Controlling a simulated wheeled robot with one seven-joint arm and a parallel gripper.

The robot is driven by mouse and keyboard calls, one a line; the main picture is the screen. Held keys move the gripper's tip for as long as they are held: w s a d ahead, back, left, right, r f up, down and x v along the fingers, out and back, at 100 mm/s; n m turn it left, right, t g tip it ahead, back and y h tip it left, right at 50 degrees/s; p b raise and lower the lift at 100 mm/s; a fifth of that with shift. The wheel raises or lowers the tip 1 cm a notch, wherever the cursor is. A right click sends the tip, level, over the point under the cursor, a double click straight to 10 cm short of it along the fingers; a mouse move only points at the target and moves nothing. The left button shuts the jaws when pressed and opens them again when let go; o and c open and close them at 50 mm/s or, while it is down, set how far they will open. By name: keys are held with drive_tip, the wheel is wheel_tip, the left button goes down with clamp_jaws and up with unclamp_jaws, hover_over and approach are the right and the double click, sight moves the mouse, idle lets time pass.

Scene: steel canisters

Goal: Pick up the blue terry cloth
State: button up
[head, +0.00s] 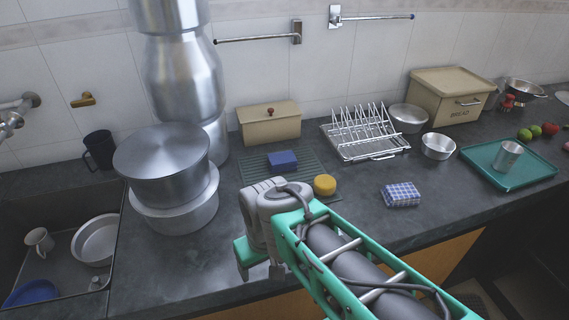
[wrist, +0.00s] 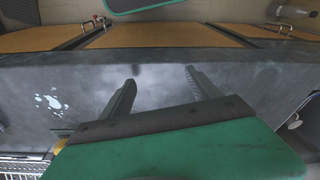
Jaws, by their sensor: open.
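A small folded blue block (head: 282,159), probably the blue terry cloth, lies on a dark green ribbed mat (head: 248,172) in front of a cream lidded box. Its texture is too small to tell. A blue-and-white checked cloth (head: 401,195) lies folded further right on the counter. My gripper (head: 250,262) is over the front of the counter, nearer to me than the blue block and apart from it. The wrist view shows its two fingers (wrist: 160,76) spread, with bare counter between them. The blue block cannot be made out in the wrist view.
A round yellow sponge (head: 324,185) sits at the mat's right edge. Stacked steel pots (head: 172,205) stand left of the mat, beside the sink (head: 62,252). The cream box (head: 268,126) is behind, a wire rack (head: 365,140) to the right. Counter around the checked cloth is free.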

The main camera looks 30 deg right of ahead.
sight(281, 155)
idle(0.4)
